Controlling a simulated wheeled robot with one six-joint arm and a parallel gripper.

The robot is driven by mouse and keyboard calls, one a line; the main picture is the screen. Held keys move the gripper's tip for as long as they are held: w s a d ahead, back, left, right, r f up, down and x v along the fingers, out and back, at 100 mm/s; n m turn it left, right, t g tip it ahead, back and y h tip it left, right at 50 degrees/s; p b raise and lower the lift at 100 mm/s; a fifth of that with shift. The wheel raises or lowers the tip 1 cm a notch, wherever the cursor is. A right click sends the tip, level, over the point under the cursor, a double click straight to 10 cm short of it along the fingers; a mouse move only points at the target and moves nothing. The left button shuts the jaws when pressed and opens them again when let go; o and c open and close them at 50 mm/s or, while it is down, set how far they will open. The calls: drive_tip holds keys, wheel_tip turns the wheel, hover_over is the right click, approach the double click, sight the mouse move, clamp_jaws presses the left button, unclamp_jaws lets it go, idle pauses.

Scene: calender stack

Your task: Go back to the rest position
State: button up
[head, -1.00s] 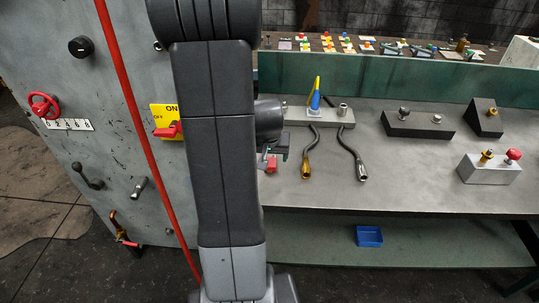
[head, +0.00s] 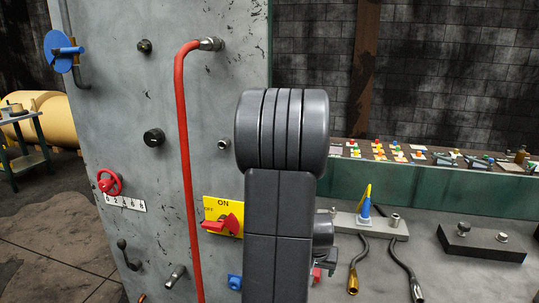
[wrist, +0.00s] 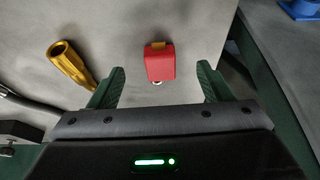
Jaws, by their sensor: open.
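My gripper (wrist: 160,76) is open in the wrist view, with its two green fingers spread apart. A small red block (wrist: 160,63) with a yellow-brown end shows in the gap beyond the fingertips, on or over the grey surface. The fingers do not touch it in the picture. A brass hose end (wrist: 70,63) lies left of the left finger. In the head view my arm stands upright in front of the bench's left end and hides most of the gripper.
A grey panel (head: 110,90) carries a red hose (head: 188,170), a red handwheel (head: 109,183) and a yellow ON/OFF switch plate (head: 213,207). Two hoses (head: 364,258) hang from a block on the grey bench. A green ledge (head: 430,186) runs behind. A blue tray (wrist: 300,9) shows top right.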

drive_tip(key=x, duration=0.2)
drive_tip(key=shift+w+f+b, duration=0.15)
drive_tip(key=shift+f+b, duration=0.1)
drive_tip(key=shift+b, duration=0.1)
drive_tip(key=shift+r, duration=0.15)
drive_tip(key=p+v, duration=0.3)
drive_tip(key=v, duration=0.3)
drive_tip(key=shift+r+p, duration=0.1)
drive_tip(key=shift+p, duration=0.3)
drive_tip(key=shift+f+b, duration=0.35)
drive_tip(key=b+x, duration=0.4)
drive_tip(key=x, duration=0.3)
wheel_tip(320, 180, up, 12)
drive_tip(key=p, duration=1.1)
drive_tip(key=shift+p, duration=0.4)
drive_tip(key=shift+f, duration=0.15)
